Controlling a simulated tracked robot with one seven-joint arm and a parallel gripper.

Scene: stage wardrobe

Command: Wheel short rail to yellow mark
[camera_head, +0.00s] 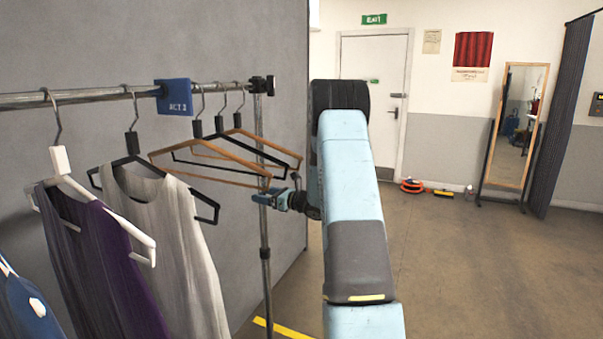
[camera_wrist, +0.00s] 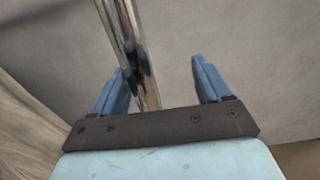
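A metal clothes rail (camera_head: 90,95) fills the left of the head view, with a blue ACT 2 sign (camera_head: 174,97) on its top bar. My gripper (camera_head: 270,200) is at this post, about mid-height. In the wrist view the post (camera_wrist: 143,70) passes between the two blue fingers of my gripper (camera_wrist: 158,68), closer to the left one. A clear gap shows on the right, so the gripper is open around the post. Yellow floor tape (camera_head: 284,328) shows near the post's foot; the rail's base is out of view.
A purple garment (camera_head: 95,260), a pale garment (camera_head: 165,235) and several empty hangers hang on the rail. A grey partition (camera_head: 200,40) stands behind it. Open floor (camera_head: 470,270) lies to the right, with a mirror (camera_head: 515,125) and a door (camera_head: 375,80) further back.

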